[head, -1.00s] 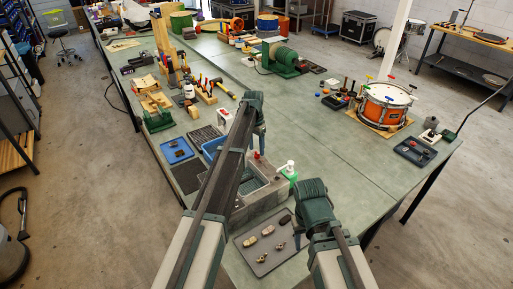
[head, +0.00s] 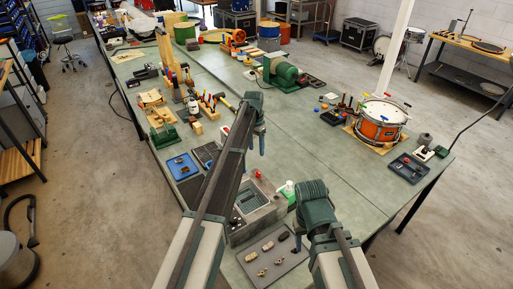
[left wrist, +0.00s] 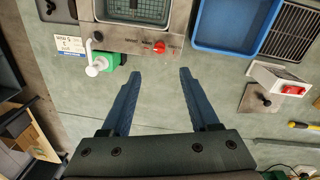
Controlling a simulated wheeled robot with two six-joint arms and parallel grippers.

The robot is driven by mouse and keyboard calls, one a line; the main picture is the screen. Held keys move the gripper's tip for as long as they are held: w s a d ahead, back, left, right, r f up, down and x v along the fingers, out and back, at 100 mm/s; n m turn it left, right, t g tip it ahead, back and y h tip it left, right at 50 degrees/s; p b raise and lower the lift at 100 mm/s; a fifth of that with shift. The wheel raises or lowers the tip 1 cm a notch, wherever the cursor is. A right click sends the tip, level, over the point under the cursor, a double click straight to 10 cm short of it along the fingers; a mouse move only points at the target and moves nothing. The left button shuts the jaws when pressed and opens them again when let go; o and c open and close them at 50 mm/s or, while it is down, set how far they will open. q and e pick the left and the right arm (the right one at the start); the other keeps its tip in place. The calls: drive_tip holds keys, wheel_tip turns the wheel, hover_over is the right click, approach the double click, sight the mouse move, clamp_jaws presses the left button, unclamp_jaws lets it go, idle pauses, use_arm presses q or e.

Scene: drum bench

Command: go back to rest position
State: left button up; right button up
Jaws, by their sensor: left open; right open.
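My left gripper (head: 256,142) is over the middle of the bench (head: 310,130) in the head view, its fingers pointing down. In the left wrist view its two blue fingers (left wrist: 160,73) are spread apart, with nothing between them but the bench top below. My right gripper (head: 306,240) is in the head view near the front of the bench, beside the grey tray of small metal parts (head: 293,263). Its fingers are partly hidden by its own body, and no object shows in it.
A steel basin unit (left wrist: 182,36) with a red knob, a green pump bottle (left wrist: 113,74), a blue bin (left wrist: 198,36) and a switch box (left wrist: 285,78) lie around the left gripper. An orange drum (head: 380,122) stands at right. The bench middle is clear.

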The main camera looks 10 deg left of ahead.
use_arm(q)
drive_tip(key=s+d+f+n+b, duration=0.1)
drive_tip(key=s+d+f+b, duration=0.2)
drive_tip(key=s, duration=1)
drive_tip(key=s+d+f+y+b, duration=0.1)
drive_tip(key=s+d+f+b, duration=0.3)
drive_tip(key=s, duration=0.9)
drive_tip(key=s+d+f+n+b, duration=0.1)
drive_tip(key=s+d+f+b, duration=0.3)
drive_tip(key=s, duration=0.9)
wheel_tip(320, 180, down, 2)
drive_tip(key=shift+s+n+y+b, duration=0.3)
drive_tip(key=shift+s+y+b, duration=0.1)
drive_tip(key=shift+b, duration=0.6)
